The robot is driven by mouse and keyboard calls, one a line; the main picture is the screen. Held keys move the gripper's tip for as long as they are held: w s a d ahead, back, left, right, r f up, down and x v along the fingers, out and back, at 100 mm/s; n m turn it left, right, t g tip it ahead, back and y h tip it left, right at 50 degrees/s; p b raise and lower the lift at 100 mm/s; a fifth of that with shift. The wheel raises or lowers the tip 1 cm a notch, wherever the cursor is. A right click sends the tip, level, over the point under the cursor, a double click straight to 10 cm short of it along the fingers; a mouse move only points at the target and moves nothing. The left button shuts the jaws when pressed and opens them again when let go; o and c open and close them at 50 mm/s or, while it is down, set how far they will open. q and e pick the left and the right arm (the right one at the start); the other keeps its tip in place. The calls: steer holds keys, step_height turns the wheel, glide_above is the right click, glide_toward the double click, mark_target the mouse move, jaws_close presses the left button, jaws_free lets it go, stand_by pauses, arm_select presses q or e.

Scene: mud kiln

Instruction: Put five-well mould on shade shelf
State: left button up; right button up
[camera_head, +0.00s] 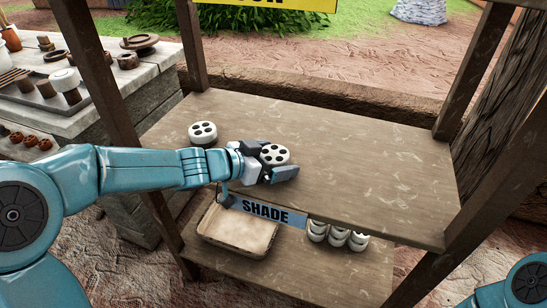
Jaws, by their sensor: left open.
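A white round mould with dark wells (274,154) sits on the upper board of the wooden shelf (360,170), near its front edge. My left gripper (268,164) is open at this mould, with a finger in front of it and the other partly hidden beside it. I cannot tell whether the fingers touch it. A second white mould with dark wells (203,132) stands on the same board, farther left and back. I cannot surely tell which is the five-well one. A blue SHADE sign (268,212) hangs below the front edge. My right gripper is out of view.
The lower board holds a shallow tray (238,230) and several white cups (338,235). Wooden posts frame the shelf left and right. A stone counter (130,85) with pots and small pieces stands at the left. The upper board's right side is clear.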

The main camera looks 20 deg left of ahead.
arm_select(q)
steer(key=p+v, duration=0.2)
steer(key=v, duration=0.3)
steer(key=p+v, duration=0.3)
steer(key=v, duration=0.3)
steer(key=shift+a+r, duration=0.1)
steer(key=shift+r, duration=0.2)
steer(key=shift+s+a+p, duration=0.25)
steer(key=shift+s+p, duration=0.05)
steer(key=shift+s, duration=0.1)
